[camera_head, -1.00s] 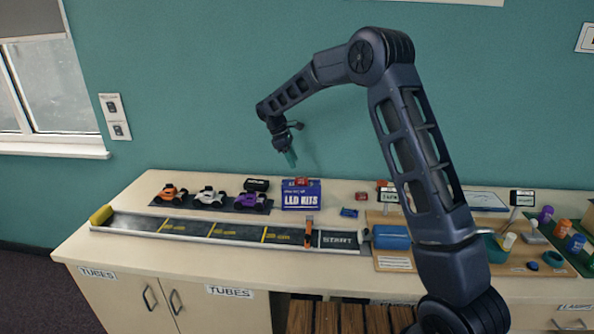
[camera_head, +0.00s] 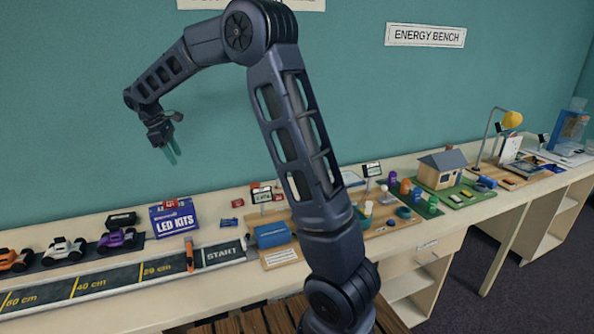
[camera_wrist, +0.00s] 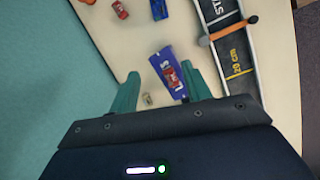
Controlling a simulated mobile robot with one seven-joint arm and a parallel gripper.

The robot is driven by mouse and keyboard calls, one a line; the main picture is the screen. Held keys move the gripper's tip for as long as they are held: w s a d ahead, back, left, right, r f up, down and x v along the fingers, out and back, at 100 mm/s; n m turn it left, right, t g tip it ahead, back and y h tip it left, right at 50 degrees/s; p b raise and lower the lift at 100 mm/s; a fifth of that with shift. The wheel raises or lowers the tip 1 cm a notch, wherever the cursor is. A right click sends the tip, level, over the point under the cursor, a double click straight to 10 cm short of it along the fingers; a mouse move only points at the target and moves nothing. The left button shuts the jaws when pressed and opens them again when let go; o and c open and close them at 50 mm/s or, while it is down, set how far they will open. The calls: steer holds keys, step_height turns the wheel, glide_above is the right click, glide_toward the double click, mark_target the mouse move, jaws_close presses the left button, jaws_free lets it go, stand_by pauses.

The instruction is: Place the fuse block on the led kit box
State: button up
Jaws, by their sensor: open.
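The led kit box (camera_head: 174,222) is a blue-purple box with white LED KITS lettering, standing on the bench behind the track. It also shows in the wrist view (camera_wrist: 182,87). A small red block (camera_head: 171,204), which looks like the fuse block, lies on top of it; it shows on the box in the wrist view (camera_wrist: 168,74). My gripper (camera_head: 171,155) hangs in the air above the box, pointing down. In the wrist view its green fingers (camera_wrist: 160,70) are spread wide with nothing between them at the tips, apart from the red block.
The track (camera_head: 120,275) runs in front of the box, with an orange post (camera_head: 189,254) across it. Toy cars (camera_head: 118,238) and a black item (camera_head: 121,219) stand left. A blue piece (camera_head: 231,222), a sign (camera_head: 262,195) and a model house (camera_head: 442,168) stand right.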

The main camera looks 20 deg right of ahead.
steer(key=s+d+r+m+t+y, duration=0.1)
steer(key=s+d+r+m, duration=0.3)
steer(key=s+d, duration=0.55)
steer(key=s+d+r+m+t+y, duration=0.1)
steer(key=s+d+r+m, duration=0.4)
steer(key=d, duration=0.7)
steer(key=s+d+f+m, duration=0.2)
steer(key=s+d, duration=0.1)
steer(key=s, duration=0.3)
steer(key=s+d+f+m+t+y, duration=0.1)
steer(key=s+d+m, duration=0.1)
steer(key=s+d, duration=0.2)
steer(key=s+d+f+m+t, duration=0.1)
steer(key=s+d+f+m, duration=0.1)
steer(key=s, duration=0.7)
steer(key=shift+s+d+f, duration=0.2)
steer(key=shift+d+f, duration=0.15)
steer(key=shift+d, duration=0.3)
